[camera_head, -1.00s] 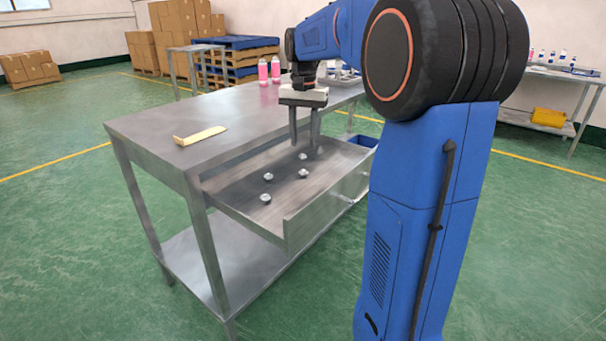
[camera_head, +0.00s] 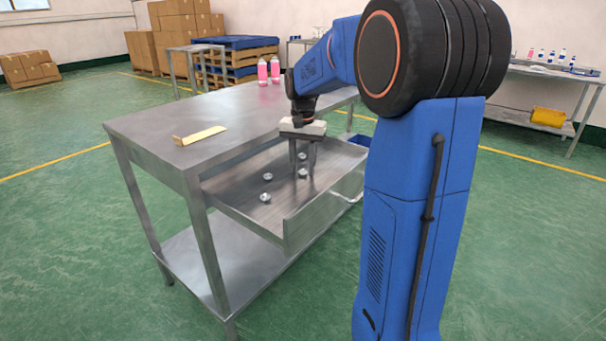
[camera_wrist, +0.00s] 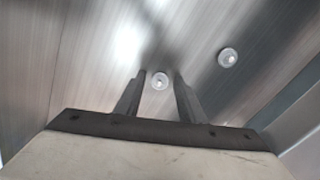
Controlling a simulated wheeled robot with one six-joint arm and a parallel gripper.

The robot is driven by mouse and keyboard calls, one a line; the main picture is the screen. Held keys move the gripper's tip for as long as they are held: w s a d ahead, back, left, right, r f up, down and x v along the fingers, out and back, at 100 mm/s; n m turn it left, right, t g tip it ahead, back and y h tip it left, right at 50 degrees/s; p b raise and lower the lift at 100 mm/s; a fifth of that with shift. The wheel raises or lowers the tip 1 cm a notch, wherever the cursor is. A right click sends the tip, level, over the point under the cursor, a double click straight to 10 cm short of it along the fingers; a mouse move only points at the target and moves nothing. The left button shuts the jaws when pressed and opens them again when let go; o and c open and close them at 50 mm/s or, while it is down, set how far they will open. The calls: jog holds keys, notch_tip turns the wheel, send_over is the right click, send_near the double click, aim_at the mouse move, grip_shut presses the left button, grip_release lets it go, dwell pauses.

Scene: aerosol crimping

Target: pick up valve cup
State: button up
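Several small silvery valve cups lie spread out in the open metal drawer (camera_head: 240,207) of the workbench. My gripper (camera_head: 302,172) points down into the drawer, with its two fingers apart and empty. In the wrist view, one valve cup (camera_wrist: 160,81) shows between the fingertips of my gripper (camera_wrist: 160,82), and I cannot tell how far below them it is. A second valve cup (camera_wrist: 228,57) lies to the right of the fingers. In the head view, two more valve cups, one (camera_head: 267,177) and another (camera_head: 265,197), lie to the left of the gripper.
The drawer's front wall (camera_head: 325,208) stands close to my gripper. A yellow bracket-like piece (camera_head: 200,135) lies on the bench top (camera_head: 150,122). Two pink bottles (camera_head: 262,71) stand at the bench's far end. A blue bin (camera_head: 357,140) is beyond the drawer.

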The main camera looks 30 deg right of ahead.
aim_at(303, 170)
jog(key=shift+c, duration=0.6)
grip_shut()
jog(key=shift+r, duration=0.1)
notch_tip(303, 170, up, 10)
